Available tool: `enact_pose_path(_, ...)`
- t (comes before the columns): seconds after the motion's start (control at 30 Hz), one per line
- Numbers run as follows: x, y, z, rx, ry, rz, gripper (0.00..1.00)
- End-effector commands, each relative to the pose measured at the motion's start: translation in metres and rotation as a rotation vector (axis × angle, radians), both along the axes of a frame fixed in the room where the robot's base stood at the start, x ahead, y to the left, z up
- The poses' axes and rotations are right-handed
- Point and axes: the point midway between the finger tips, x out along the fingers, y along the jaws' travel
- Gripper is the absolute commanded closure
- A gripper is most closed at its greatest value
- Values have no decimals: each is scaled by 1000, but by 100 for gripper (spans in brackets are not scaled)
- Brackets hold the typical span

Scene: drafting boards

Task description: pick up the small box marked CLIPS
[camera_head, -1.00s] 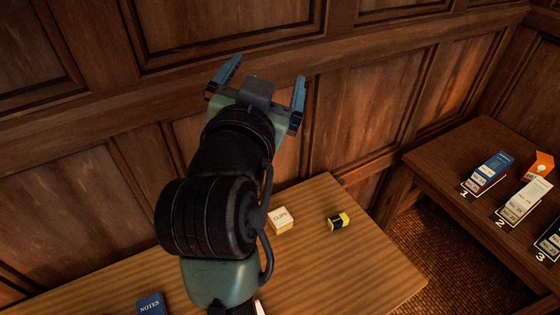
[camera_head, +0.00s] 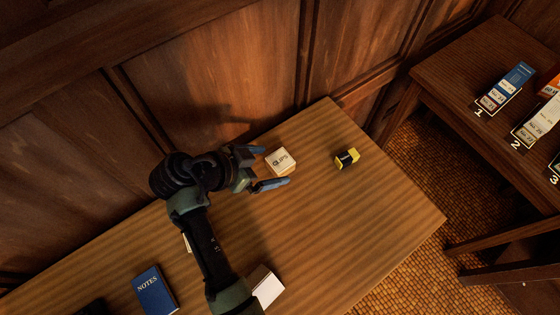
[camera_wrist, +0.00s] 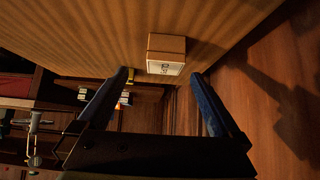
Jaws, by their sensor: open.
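The small cream box marked CLIPS (camera_head: 281,161) sits on the wooden table (camera_head: 385,220), close to its back edge. My gripper (camera_head: 273,167) is open, with its blue fingers pointing right toward the box. In the wrist view the box (camera_wrist: 166,55) lies just beyond the fingertips, roughly centred between them. My gripper also shows there (camera_wrist: 161,75) with nothing between its fingers. I cannot tell exactly how high the fingers are above the tabletop.
A yellow and black object (camera_head: 347,158) lies right of the box. A blue NOTES book (camera_head: 155,291) and a white item (camera_head: 265,287) lie near the front. A panelled wall (camera_head: 210,80) rises behind. A side table (camera_head: 450,85) holds numbered upright items.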

Motion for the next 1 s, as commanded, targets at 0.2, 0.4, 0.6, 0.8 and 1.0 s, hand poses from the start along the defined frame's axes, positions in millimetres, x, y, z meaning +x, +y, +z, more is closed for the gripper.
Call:
enact_pose_path(0.2, 9, -9, -13, 0, 2, -1, 0)
enact_pose_path(0.4, 24, -24, -34, 0, 1, -2, 0)
enact_pose_path(0.6, 28, -29, -41, 1, 0, 1, 0)
enact_pose_path(0.8, 28, -29, -41, 2, -1, 1, 9)
enact_pose_path(1.0, 28, -29, -41, 2, -1, 1, 45)
